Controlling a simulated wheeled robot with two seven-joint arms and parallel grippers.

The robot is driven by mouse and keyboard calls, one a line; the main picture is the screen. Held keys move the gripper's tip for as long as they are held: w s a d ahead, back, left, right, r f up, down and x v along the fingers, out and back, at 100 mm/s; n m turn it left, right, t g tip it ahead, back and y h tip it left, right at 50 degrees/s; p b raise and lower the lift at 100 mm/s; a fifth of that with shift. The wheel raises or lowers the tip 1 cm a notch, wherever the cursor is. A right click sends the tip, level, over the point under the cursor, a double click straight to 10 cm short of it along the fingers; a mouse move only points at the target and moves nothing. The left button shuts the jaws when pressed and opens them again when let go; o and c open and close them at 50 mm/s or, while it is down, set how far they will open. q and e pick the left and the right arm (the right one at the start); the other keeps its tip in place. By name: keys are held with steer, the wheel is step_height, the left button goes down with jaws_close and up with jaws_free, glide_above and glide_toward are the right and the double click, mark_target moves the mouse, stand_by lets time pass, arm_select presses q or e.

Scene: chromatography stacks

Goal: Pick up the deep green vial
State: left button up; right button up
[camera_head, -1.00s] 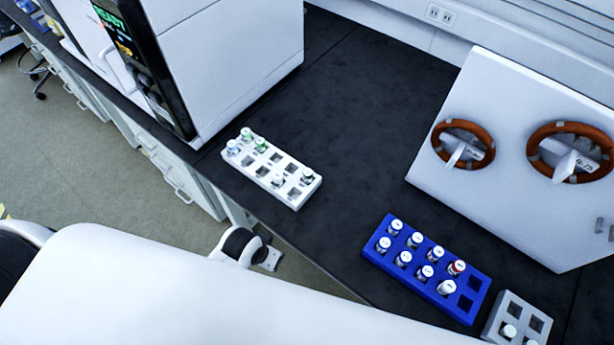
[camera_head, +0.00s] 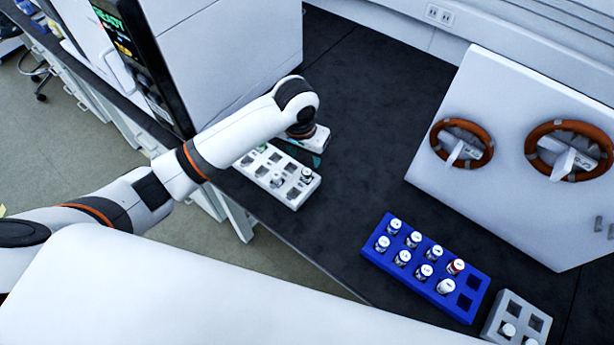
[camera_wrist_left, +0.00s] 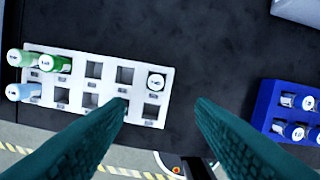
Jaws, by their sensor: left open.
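The deep green vial (camera_wrist_left: 54,64) stands in the upper row of the white rack (camera_wrist_left: 78,75), near its left end in the left wrist view. A light green vial (camera_wrist_left: 20,58) is to its left and a pale blue one (camera_wrist_left: 20,92) is below. In the head view, the deep green vial (camera_head: 263,147) is mostly hidden by my arm. My left gripper (camera_wrist_left: 160,104) is open and empty, above the rack's right end, apart from the deep green vial. It also shows in the head view (camera_head: 315,158), its fingers partly hidden. My right gripper is out of view.
A white-capped vial (camera_wrist_left: 156,82) stands at the rack's right end. A blue rack (camera_head: 372,254) with several vials and a grey rack (camera_head: 494,322) stand to the right. A large white instrument (camera_head: 225,60) is behind the rack. Dark counter between is clear.

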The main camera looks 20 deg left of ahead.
arm_select(q)
glide_above(307, 172)
steer(key=f, duration=0.5)
steer(key=shift+s+a+f+p, duration=0.2)
steer(key=shift+s+f+p, duration=0.1)
steer(key=shift+s+p, duration=0.1)
steer(key=shift+w+f, duration=0.15)
steer(key=shift+f, duration=0.35)
steer(key=f, duration=0.3)
steer(key=f+p, duration=0.1)
steer(key=shift+w+d+f, duration=0.15)
steer(key=shift+w+f, duration=0.15)
steer(key=shift+r, duration=0.1)
steer(key=c, duration=1.1)
